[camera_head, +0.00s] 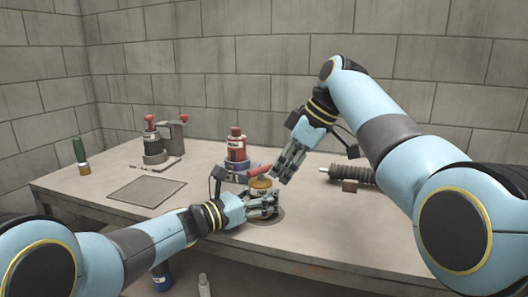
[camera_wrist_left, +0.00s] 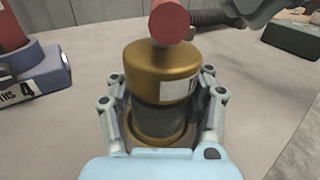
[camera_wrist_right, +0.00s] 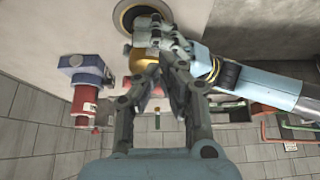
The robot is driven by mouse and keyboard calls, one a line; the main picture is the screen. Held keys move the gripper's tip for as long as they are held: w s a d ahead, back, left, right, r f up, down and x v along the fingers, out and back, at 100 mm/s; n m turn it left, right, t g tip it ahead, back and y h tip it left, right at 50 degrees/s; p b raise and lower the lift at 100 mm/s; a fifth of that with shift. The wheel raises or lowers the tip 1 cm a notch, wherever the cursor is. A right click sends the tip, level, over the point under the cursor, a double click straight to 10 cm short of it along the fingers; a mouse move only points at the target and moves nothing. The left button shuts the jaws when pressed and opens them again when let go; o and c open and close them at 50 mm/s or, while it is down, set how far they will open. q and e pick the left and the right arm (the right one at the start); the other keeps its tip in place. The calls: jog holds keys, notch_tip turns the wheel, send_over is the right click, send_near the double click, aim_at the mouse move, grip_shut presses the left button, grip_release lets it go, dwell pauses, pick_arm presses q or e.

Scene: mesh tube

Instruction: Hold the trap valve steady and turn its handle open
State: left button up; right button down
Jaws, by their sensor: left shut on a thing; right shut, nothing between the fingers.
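The trap valve stands upright on a round base on the table. In the left wrist view it has a gold cap (camera_wrist_left: 160,72), a white label and a dark lower body (camera_wrist_left: 160,124). Its red handle (camera_head: 258,171) sits on top, with its round end (camera_wrist_left: 170,22) toward the left wrist camera. My left gripper (camera_head: 264,203) is shut around the valve body, a finger on each side. My right gripper (camera_head: 281,177) is shut and empty, just right of the handle. In the right wrist view its closed fingertips (camera_wrist_right: 156,72) partly hide the valve; whether they touch the handle I cannot tell.
A red canister (camera_head: 237,146) on a blue base stands close behind the valve. A grey mat (camera_head: 147,191), a grey fixture (camera_head: 172,137) and a green-handled item (camera_head: 79,152) are left.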

jog(key=shift+w+a, duration=0.4)
jog(key=shift+a, duration=0.05)
dwell(0.7)
jog(key=shift+w+d, duration=0.1)
jog(key=shift+w, duration=0.05)
dwell(0.4)
jog(key=shift+w+d, duration=0.2)
jog(key=shift+w, duration=0.35)
jog(key=shift+w+d, duration=0.2)
jog(key=shift+w, duration=0.3)
jog(key=shift+w, duration=0.3)
notch_tip(320, 180, up, 6)
jog(key=shift+d, duration=0.35)
dwell(0.5)
